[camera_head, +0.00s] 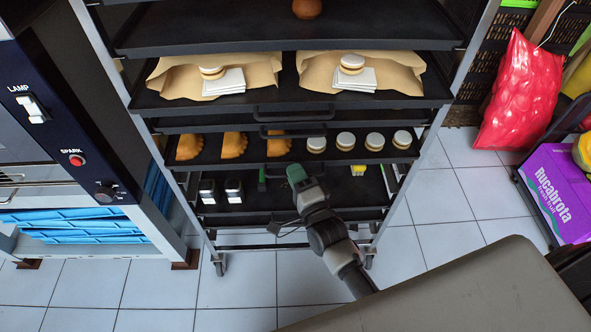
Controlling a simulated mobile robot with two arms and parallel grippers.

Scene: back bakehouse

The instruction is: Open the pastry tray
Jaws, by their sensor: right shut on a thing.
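The pastry tray (225,161) is a dark tray in the rack, with golden half-moon pastries (233,145) on its left and middle and several round cream-and-brown cakes (345,141) on its right. My right gripper (297,173) is at the middle of this tray's front edge, with its arm coming up from the lower right. It is shut on the tray's handle, which the jaws mostly hide. My left gripper is not in view.
Trays above have front handles (293,131); one holds brown paper (177,80) with cakes and white cards. A lower tray (245,214) holds small items. An oven (62,110) stands left; a red sack (520,92) and purple box (556,195) are right. Tiled floor (235,290) is clear.

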